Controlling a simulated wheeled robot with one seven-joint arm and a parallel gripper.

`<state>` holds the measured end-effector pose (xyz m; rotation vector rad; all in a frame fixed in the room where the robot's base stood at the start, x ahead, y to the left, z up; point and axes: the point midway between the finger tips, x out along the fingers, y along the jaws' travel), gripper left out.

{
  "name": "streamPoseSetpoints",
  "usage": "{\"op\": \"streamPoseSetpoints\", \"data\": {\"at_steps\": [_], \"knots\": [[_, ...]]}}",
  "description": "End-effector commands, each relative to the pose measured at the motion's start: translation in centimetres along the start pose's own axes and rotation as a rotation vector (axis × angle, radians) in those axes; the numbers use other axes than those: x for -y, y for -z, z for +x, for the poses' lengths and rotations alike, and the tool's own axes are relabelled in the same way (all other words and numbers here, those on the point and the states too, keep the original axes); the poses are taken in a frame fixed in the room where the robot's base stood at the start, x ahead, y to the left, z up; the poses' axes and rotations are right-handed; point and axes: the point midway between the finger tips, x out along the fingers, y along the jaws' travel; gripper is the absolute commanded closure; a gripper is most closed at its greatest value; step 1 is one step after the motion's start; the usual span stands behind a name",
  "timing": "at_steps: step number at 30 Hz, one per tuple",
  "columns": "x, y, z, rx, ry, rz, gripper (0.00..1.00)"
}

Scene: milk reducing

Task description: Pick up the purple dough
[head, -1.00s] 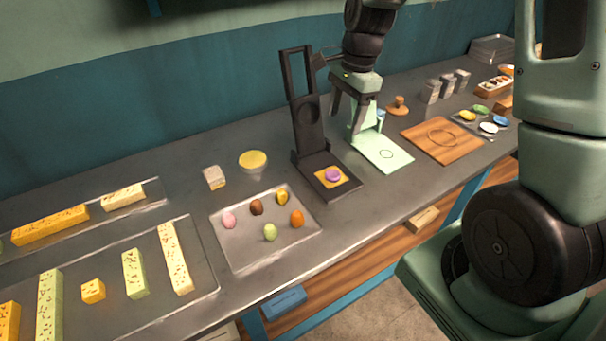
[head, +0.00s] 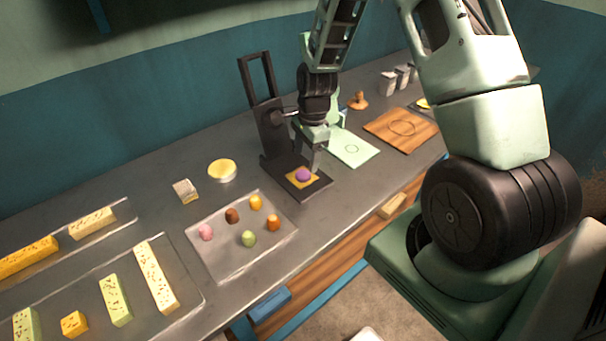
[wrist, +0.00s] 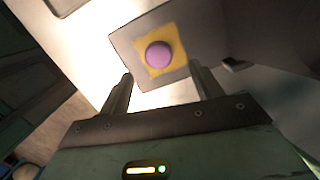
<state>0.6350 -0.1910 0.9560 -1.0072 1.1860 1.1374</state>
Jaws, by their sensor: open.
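The purple dough (head: 303,174) is a small round ball on a yellow square (head: 292,182) on the black base of a press (head: 318,186). In the wrist view the dough (wrist: 159,54) lies beyond the fingertips, roughly centred between them. My gripper (head: 312,160) hangs right beside the dough in the head view, and its far finger is partly hidden. In the wrist view my gripper (wrist: 161,75) is open with nothing between its fingers.
The press's upright black frame (head: 268,120) stands just left of my arm. A tray (head: 225,262) with several coloured dough balls lies to the left. A pale green board (head: 352,148) and a wooden board (head: 402,130) lie to the right.

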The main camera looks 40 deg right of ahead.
Motion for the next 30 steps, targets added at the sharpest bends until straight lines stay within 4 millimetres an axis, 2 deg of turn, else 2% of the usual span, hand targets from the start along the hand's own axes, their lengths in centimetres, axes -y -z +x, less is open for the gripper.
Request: {"op": "streamPoseSetpoints", "data": {"at_steps": [12,22,23,27,28,30], "knots": [[-0.2,-0.2,4.4,0.000,-0.003,-0.001,0.35],[-0.2,-0.1,5.2,0.000,0.000,0.000,0.35],[-0.2,-0.1,5.1,0.000,0.000,0.000,0.38],[-0.2,-0.1,5.1,0.000,0.000,0.000,0.77],[-0.2,-0.1,5.1,0.000,0.000,0.000,0.83],[-0.2,-0.1,5.1,0.000,0.000,0.000,0.87]]}}
